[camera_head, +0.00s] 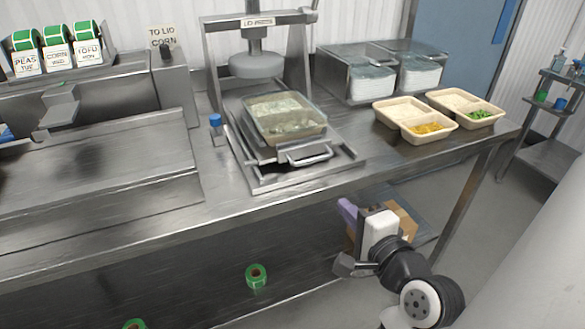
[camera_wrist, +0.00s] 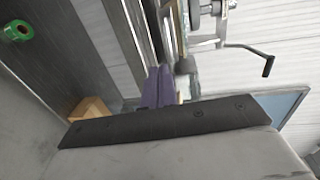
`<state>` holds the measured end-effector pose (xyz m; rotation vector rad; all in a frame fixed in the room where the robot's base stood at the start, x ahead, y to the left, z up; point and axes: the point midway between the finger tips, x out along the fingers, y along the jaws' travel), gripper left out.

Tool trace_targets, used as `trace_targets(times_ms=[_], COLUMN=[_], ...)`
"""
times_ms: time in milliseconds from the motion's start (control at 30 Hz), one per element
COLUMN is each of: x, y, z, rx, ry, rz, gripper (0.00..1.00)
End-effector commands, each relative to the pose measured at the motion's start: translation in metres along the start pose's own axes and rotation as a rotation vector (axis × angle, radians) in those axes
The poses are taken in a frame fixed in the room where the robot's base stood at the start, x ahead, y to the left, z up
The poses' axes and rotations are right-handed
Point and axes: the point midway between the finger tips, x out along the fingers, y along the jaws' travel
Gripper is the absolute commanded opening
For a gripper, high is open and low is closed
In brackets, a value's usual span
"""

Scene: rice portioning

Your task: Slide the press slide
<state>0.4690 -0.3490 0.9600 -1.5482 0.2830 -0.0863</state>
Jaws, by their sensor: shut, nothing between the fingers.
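The press slide (camera_head: 308,154) is a metal carriage with a bar handle at its front, on the base plate of the lidding press (camera_head: 254,64). It sits forward of the round press head, with a tray under a clear lid (camera_head: 285,118) on it. My gripper (camera_head: 346,209) is below and in front of the table edge, right of the slide's handle and apart from it. Its purple fingers are together and empty; they also show in the wrist view (camera_wrist: 159,86). The slide cannot be made out clearly in the wrist view.
Two portioned trays (camera_head: 415,120) with corn and peas stand at the table's right. Clear bins (camera_head: 370,75) are behind them. A blue-capped bottle (camera_head: 216,128) stands left of the press. A cardboard box (camera_head: 400,220) and green tape roll (camera_head: 256,275) are below the tabletop.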

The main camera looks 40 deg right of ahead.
Motion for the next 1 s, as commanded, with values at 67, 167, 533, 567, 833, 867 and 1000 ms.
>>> trace_targets(times_ms=[67, 167, 533, 567, 833, 867, 1000], x=[-0.004, 0.003, 0.077, 0.083, 0.123, 0.125, 0.131], y=[0.000, 0.000, -0.001, -0.002, -0.011, -0.012, -0.013], z=[-0.003, -0.002, -0.001, -0.001, -0.001, -0.002, -0.002], rx=[0.002, 0.004, 0.004, 0.003, 0.003, 0.003, 0.003], ry=[0.001, -0.003, -0.006, -0.005, -0.002, -0.002, 0.000], rz=[-0.004, -0.006, -0.004, -0.004, -0.005, -0.005, -0.004], gripper=[0.00, 0.00, 0.00, 0.00, 0.00, 0.00, 0.00])
